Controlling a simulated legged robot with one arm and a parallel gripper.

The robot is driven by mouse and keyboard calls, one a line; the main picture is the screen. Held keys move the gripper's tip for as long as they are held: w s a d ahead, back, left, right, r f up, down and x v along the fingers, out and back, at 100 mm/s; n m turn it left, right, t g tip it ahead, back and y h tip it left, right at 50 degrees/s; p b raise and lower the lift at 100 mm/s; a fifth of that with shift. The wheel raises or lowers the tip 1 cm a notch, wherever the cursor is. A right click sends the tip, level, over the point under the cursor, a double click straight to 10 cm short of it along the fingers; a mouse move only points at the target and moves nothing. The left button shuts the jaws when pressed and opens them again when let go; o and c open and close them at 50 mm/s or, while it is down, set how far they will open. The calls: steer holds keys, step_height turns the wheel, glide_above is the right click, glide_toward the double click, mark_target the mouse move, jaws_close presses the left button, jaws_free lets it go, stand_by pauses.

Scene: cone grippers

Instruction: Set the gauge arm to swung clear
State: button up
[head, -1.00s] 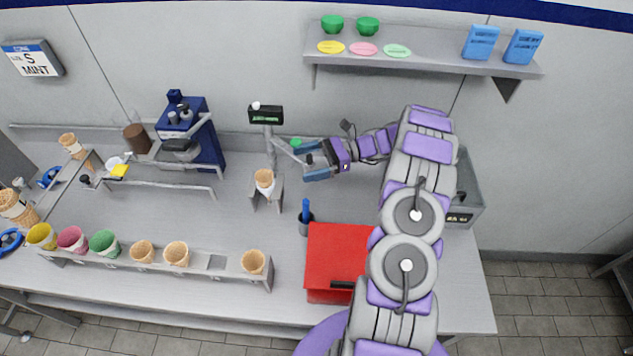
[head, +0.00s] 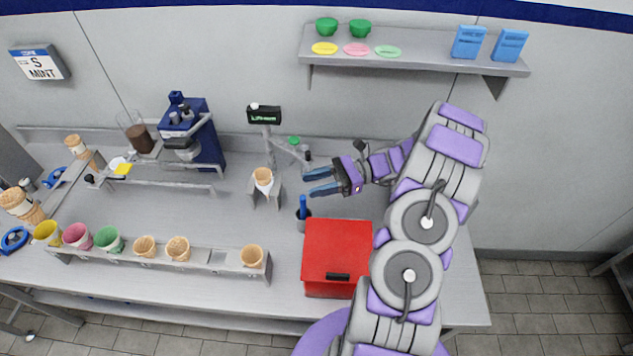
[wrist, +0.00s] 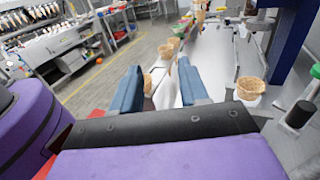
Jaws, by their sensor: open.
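The gauge stand (head: 265,116) has a dark display head on a grey post at the back of the bench. Its gauge arm (head: 286,150) reaches out rightward from the post, with a green knob (head: 294,140) and a dark tip (head: 307,156). A waffle cone (head: 263,176) stands upright in a holder just left of the arm. My gripper (head: 310,182) is open and empty, in front of the gauge arm's tip and apart from it. In the wrist view both blue fingers (wrist: 160,88) are spread. A dark cylinder (wrist: 300,114) and green piece (wrist: 316,71) show at its right edge.
A red box (head: 337,252) and a cup with a blue-handled tool (head: 303,214) stand in front of my gripper. A cone rack (head: 215,261) runs along the front edge. A blue machine (head: 190,135) stands left. A shelf (head: 410,60) hangs above.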

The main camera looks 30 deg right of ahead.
steer(key=shift+d+f, duration=0.1)
steer(key=shift+d, duration=0.1)
steer(key=shift+c, duration=0.7)
steer(key=shift+a+f+g, duration=0.15)
steer(key=shift+a+g, duration=0.1)
steer(key=shift+g, duration=0.25)
steer(key=shift+c, duration=0.9)
steer(key=a+f+g+h, duration=0.1)
steer(key=a+g+h, duration=0.1)
steer(key=a+f+g+h+b, duration=0.1)
steer(key=g+h, duration=0.1)
steer(key=h, duration=0.1)
steer(key=a+f+g+h+b, duration=0.1)
steer(key=a+f+g+h, duration=0.1)
steer(key=h, duration=0.1)
steer(key=shift+s+a+m, duration=0.3)
steer(key=shift+a, duration=0.05)
jaws_close()
steer(key=w+r+m+t+h+b, duration=0.35)
steer(key=w+r+h, duration=0.6)
steer(key=h, duration=0.75)
steer(key=b, duration=0.2)
glide_toward(310, 162)
steer(key=shift+m+t, duration=0.25)
steer(key=shift+m, duration=0.2)
steer(key=shift+x, duration=2.35)
